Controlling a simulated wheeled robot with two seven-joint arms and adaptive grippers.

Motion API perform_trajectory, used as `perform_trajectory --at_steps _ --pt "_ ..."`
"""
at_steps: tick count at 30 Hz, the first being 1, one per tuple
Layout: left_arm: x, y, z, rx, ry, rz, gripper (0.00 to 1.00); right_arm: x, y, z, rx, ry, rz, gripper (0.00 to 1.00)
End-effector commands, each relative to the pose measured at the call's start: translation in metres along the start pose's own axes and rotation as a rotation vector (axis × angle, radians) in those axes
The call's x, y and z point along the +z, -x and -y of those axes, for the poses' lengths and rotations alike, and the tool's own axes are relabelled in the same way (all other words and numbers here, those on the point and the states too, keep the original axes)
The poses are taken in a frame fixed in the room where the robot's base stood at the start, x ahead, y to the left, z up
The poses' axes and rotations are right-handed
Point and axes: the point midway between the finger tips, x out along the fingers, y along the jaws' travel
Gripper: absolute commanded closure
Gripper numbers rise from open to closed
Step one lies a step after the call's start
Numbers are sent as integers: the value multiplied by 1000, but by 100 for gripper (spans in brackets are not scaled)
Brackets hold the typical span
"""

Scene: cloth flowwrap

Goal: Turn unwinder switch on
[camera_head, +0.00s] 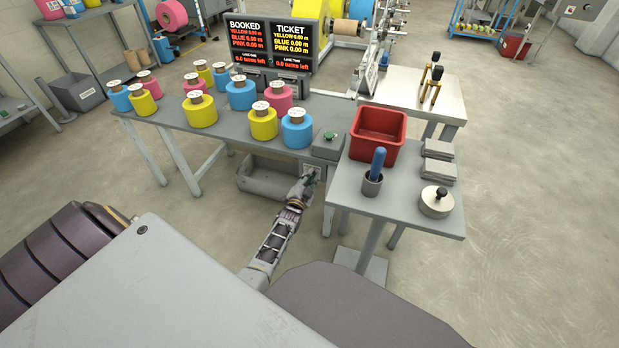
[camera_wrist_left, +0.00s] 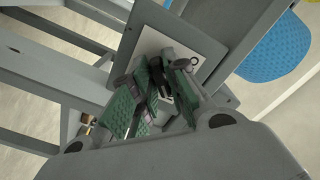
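The switch panel (camera_head: 312,169) is a small pale plate below the table's front edge, next to the right legs. In the left wrist view it is a grey plate with a white face (camera_wrist_left: 150,42). My left gripper (camera_head: 309,180) is right in front of this panel. In the left wrist view the green-padded fingers (camera_wrist_left: 164,82) are close together over the white face. Dark parts show between them, and I cannot tell whether they grip the switch. The switch handle is mostly hidden by the fingers, so its position cannot be read. My right gripper is not in view.
Several yellow, blue and pink spools stand on the grey table (camera_head: 228,133). A green-button box (camera_head: 328,146) sits at its right end. A grey bin (camera_head: 262,180) is below. A side table holds a red bin (camera_head: 378,134) and a blue-handled tool (camera_head: 377,165).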

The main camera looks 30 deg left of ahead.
Motion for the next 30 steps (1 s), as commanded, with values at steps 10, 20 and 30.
perform_trajectory --at_steps 10,20,30 --pt "0 0 1 -1 2 -1 67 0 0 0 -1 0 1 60" --pt "0 5 1 -1 2 -1 67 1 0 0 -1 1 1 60" --pt "0 29 0 0 2 1 67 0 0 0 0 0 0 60"
